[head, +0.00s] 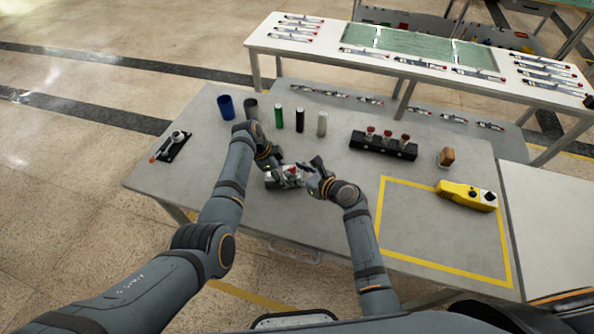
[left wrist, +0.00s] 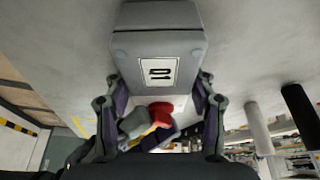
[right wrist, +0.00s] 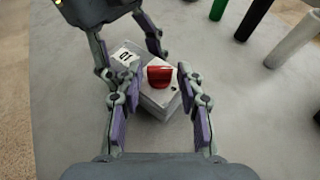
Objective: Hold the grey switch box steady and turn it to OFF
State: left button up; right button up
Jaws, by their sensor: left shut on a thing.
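The grey switch box (head: 271,183) sits on the grey table in front of me. The knob's pointer position is not clear. In the head view the grippers partly hide the box.
Behind the box stand a blue cup (head: 226,108), a dark grey cup and green, black and white cylinders (head: 322,124). The yellow-taped square is mostly clear.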

grip_shut()
jog(key=shift+d+f+g, duration=0.1)
jog(key=shift+g, duration=0.2)
jog(key=n+g+y, duration=0.2)
jog(key=n, duration=0.1)
jog(key=w+n+g+y, duration=0.1)
jog(key=g, duration=0.1)
jog(key=shift+d+n, duration=0.35)
jog(key=shift+n, duration=0.05)
jog(key=n+g+y, duration=0.1)
jog(key=n+g, duration=0.1)
jog(key=w+n+g+y, duration=0.1)
jog(key=n+g, duration=0.2)
jog(key=shift+w+d, duration=0.1)
jog(key=shift+d, duration=0.1)
jog(key=shift+f+g, duration=0.1)
jog(key=shift+g, duration=0.3)
pick_arm(q)
jog(key=shift+r, duration=0.1)
pick_arm(e)
jog(key=shift+n+g, duration=0.3)
jog(key=shift+n, duration=0.1)
jog(key=shift+o, duration=0.3)
grip_release()
jog(key=shift+a, duration=0.1)
